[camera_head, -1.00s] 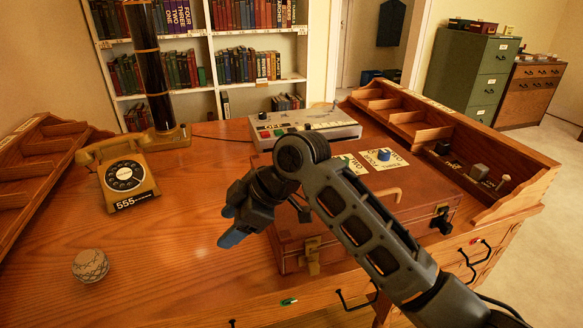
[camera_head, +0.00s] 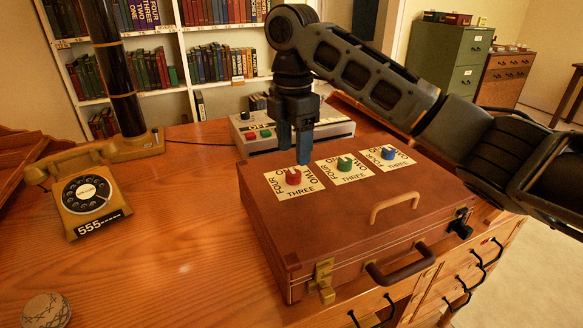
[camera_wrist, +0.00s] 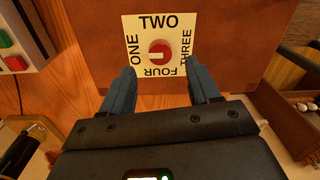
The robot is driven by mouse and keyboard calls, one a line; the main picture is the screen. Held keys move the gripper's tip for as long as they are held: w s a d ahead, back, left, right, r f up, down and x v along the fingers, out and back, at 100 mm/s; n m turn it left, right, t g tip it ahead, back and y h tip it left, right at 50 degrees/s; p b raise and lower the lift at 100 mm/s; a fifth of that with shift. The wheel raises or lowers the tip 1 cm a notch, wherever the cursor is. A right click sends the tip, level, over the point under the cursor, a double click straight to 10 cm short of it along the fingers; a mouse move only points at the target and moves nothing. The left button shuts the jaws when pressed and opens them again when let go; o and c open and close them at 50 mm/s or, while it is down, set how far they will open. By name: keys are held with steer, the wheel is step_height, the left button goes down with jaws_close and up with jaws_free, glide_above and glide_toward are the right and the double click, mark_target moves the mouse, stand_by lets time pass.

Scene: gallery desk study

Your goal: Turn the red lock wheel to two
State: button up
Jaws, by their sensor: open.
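The red lock wheel (camera_head: 293,176) is on the lid of a brown case (camera_head: 345,215), on a cream card at the left of three wheels. In the wrist view the red wheel (camera_wrist: 163,47) sits amid the words ONE, TWO, THREE and FOUR; its white mark appears to point left, toward ONE. My gripper (camera_head: 294,152) points down just above the wheel. In the wrist view my gripper (camera_wrist: 160,75) is open, one blue finger each side, with the wheel ahead of the gap between the tips. I see no contact.
A green wheel (camera_head: 345,163) and a blue wheel (camera_head: 388,153) are close by to the right on the lid. A grey box with buttons (camera_head: 252,136) stands behind the case. The desk between is clear.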

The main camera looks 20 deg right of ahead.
mark_target(293, 173)
steer(key=shift+f, duration=2.7)
steer(key=shift+c, duration=0.3)
steer(key=c, duration=1)
steer(key=shift+r+p, duration=0.1)
steer(key=shift+p, duration=0.2)
